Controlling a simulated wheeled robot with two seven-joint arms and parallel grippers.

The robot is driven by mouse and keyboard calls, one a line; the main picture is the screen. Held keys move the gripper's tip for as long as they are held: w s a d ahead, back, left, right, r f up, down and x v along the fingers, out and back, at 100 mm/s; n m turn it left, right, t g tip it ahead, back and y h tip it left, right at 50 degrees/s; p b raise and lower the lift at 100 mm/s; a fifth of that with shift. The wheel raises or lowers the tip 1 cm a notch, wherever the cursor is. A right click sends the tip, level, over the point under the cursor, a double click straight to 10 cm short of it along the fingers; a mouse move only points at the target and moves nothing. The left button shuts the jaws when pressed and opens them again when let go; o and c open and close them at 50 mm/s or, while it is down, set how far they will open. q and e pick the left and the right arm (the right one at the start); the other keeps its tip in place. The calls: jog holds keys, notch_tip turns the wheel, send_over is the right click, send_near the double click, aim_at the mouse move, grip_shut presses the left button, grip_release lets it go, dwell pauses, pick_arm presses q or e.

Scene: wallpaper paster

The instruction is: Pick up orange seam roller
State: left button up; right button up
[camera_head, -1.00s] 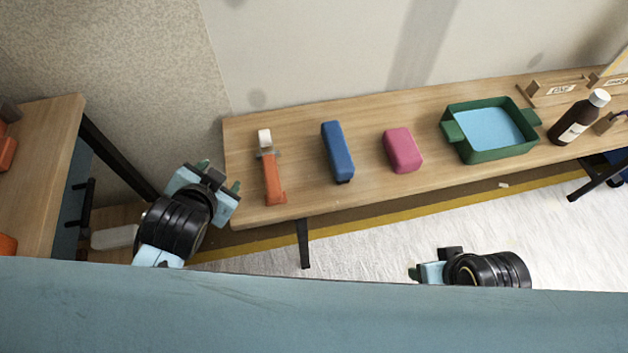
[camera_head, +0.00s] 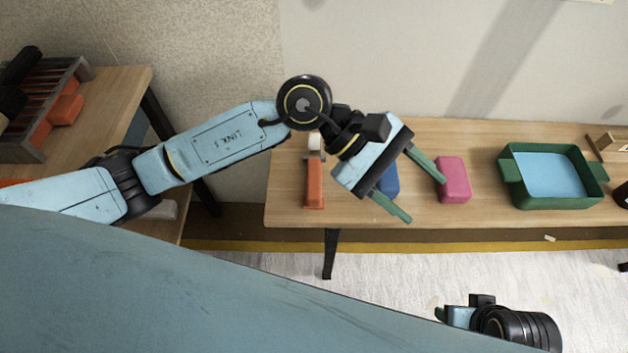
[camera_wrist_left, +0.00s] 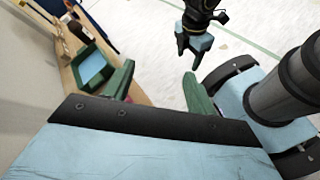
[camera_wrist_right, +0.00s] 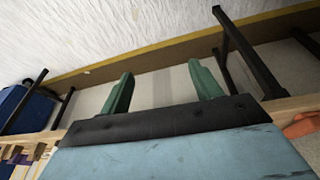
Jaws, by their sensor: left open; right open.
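The orange seam roller (camera_head: 314,185) lies on the wooden bench, its handle toward the front edge and its pale roller end toward the wall. My left gripper (camera_head: 422,190) is open and empty, to the right of the roller, over the blue block and near the pink block. Its green fingers also show in the left wrist view (camera_wrist_left: 158,85). My right gripper (camera_wrist_right: 160,90) is open and empty, low in front of the bench; an orange piece (camera_wrist_right: 302,125) shows at that view's right edge.
A blue block (camera_head: 388,182), a pink block (camera_head: 453,180) and a green tray (camera_head: 509,168) with a blue inside stand along the bench (camera_head: 290,212). A second table (camera_head: 118,95) with a rack of orange items is at left.

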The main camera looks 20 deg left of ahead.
pick_arm(q)
jog(key=w+a+f+m+t+y, duration=0.1)
jog(key=w+a+f+m+y, duration=0.3)
jog(key=a+f+y, duration=0.3)
jog(key=m+t+y, duration=0.2)
jog(key=y, duration=0.3)
send_near(314, 184)
notch_tip(314, 184, down, 4)
jog(key=shift+s+d+f+b, duration=0.1)
jog(key=shift+s+f+b, duration=0.05)
jog(key=shift+b, duration=1.1)
jog(key=shift+f, duration=0.45)
jog(key=f, duration=0.1)
jog(key=f+b, duration=0.1)
jog(key=f, duration=0.1)
jog(key=f+b, duration=0.1)
jog(key=f, duration=0.1)
jog(key=shift+w, duration=0.25)
pick_arm(e)
jog(key=w+a+r+t+y, duration=0.2)
jog(key=w+a+r+t, duration=0.3)
jog(key=w+r+t, duration=0.2)
notch_tip(314, 184, up, 2)
jog(key=shift+w+r, duration=0.15)
jog(key=shift+w, duration=0.7)
pick_arm(q)
jog(key=shift+f+b, duration=0.35)
jog(key=shift+b, duration=0.15)
pick_arm(e)
jog(key=shift+f, duration=0.35)
